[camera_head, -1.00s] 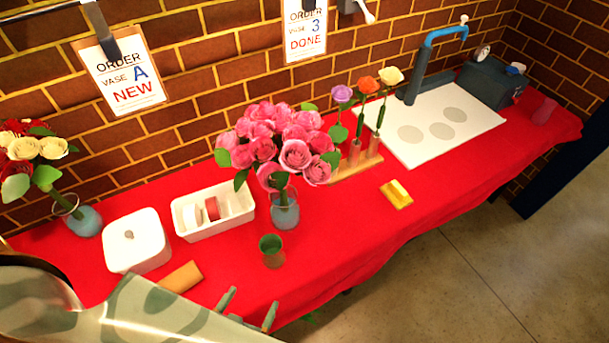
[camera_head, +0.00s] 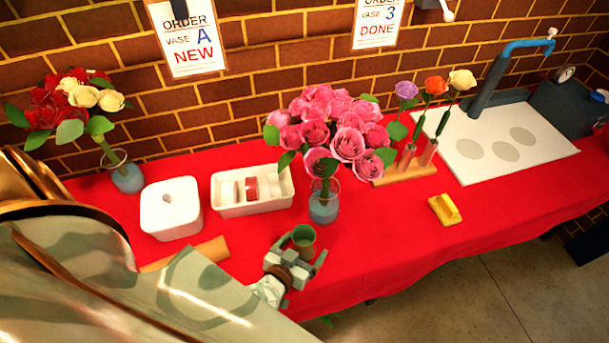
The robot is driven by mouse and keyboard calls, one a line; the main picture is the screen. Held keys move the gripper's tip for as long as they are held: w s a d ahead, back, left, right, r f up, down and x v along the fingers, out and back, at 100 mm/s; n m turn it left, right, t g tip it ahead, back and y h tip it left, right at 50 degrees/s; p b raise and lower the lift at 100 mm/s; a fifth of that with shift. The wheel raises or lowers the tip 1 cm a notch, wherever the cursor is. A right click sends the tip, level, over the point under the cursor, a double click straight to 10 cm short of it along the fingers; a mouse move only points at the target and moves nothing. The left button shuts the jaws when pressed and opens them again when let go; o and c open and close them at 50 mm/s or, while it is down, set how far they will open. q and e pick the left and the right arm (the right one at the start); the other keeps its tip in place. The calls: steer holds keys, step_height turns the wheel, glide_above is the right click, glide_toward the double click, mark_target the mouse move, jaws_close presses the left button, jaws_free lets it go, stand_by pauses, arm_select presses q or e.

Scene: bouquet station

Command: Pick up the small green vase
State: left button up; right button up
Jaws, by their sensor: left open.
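The small green vase (camera_head: 304,238) stands upright on the red-covered table (camera_head: 420,260), near its front edge and in front of the vase of pink roses. My left gripper (camera_head: 301,252) is open at the vase's near side. One fingertip shows at the vase's left and the other at its lower right. The gripper hides the vase's lower part, and I cannot tell whether the fingers touch it. My right gripper is not in view.
The glass vase of pink roses (camera_head: 324,207) stands just behind the green vase. A white lidded box (camera_head: 171,212), a white tray (camera_head: 252,207) and a tan roll (camera_head: 187,254) lie to the left. A yellow block (camera_head: 444,209) lies to the right, with clear cloth between.

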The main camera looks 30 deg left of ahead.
arm_select(q)
steer(key=shift+w+f, duration=0.15)
steer(key=shift+w, duration=0.05)
steer(key=shift+r, duration=0.2)
steer(key=c, duration=1.6)
